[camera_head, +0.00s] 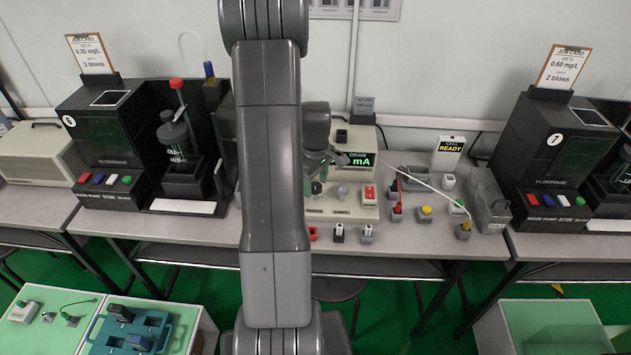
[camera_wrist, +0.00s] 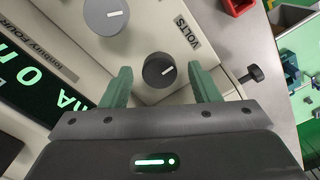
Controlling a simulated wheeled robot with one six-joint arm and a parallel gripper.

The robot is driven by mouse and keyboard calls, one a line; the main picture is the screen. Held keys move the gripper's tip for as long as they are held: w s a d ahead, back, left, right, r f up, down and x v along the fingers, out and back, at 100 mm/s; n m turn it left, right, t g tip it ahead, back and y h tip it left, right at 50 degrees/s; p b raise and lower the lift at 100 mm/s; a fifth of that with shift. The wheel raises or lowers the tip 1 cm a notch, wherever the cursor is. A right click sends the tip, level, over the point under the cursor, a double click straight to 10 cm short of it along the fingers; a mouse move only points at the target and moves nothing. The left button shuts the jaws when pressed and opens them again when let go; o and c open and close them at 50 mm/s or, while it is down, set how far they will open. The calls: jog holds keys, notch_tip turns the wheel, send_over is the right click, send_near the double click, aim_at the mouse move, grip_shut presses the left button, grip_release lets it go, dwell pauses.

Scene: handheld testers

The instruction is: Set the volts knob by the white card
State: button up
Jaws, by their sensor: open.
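The volts knob (camera_wrist: 159,70) is black with a white pointer line, on a cream panel beside the VOLTS label (camera_wrist: 187,34). My gripper (camera_wrist: 159,74) is open, with one green finger on each side of the knob in the wrist view. I cannot tell whether either finger touches it. In the head view my gripper (camera_head: 320,180) is at the bench tester, partly hidden behind my arm. White job cards stand on the left machine (camera_head: 90,53) and the right machine (camera_head: 563,67).
A larger grey knob (camera_wrist: 106,15) and a green mA display (camera_wrist: 35,80) sit left of the volts knob. Leads and small coloured posts (camera_head: 425,213) crowd the bench right of the tester.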

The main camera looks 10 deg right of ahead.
jog(key=shift+c, duration=0.5)
jog(key=c, duration=0.9)
jog(key=shift+m, duration=0.3)
